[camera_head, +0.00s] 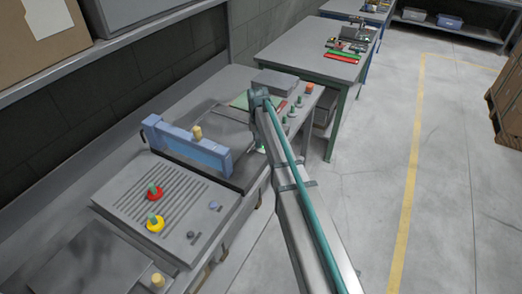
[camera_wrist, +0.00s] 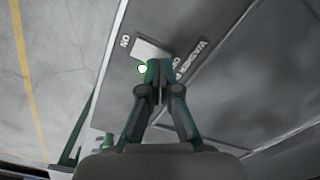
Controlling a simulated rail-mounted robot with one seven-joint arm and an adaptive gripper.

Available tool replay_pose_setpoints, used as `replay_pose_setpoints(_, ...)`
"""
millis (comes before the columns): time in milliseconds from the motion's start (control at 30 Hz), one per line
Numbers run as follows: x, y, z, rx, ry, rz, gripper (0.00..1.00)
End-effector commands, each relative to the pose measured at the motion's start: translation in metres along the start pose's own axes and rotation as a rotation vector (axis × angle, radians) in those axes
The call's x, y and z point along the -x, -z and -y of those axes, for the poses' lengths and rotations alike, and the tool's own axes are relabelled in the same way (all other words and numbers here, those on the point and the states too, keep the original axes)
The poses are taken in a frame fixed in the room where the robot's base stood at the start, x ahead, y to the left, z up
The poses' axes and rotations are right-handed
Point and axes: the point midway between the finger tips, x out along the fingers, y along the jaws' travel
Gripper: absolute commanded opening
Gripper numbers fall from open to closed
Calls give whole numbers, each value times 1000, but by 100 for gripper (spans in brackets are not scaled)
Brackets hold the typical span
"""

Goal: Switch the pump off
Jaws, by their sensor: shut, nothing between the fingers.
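In the wrist view, a pale rectangular switch (camera_wrist: 152,48) sits on a grey panel, with an "ON" label (camera_wrist: 125,42) on its left. A label partly reading "WASHER P" (camera_wrist: 190,62) is on its right, and its end is hidden behind my fingers. A lit green lamp (camera_wrist: 142,69) is beside the switch. My gripper (camera_wrist: 159,78) is shut and empty, with its fingertips just below the switch in the picture; I cannot tell if they touch. In the head view my gripper (camera_head: 259,97) is over the far end of the bench, and the switch cannot be made out.
A grey machine (camera_head: 135,205) with red and yellow knobs and a blue bar (camera_head: 195,148) stands left of my arm. Several green-topped posts (camera_head: 290,122) and a red-orange knob (camera_head: 309,88) are close to the right. A table (camera_head: 310,50) stands behind.

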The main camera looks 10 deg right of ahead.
Motion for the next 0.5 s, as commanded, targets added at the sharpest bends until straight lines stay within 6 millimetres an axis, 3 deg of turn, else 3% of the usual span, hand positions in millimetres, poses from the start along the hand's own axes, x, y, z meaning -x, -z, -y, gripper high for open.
replay_pose_setpoints(500,-8,0,0,0,0,0,0)
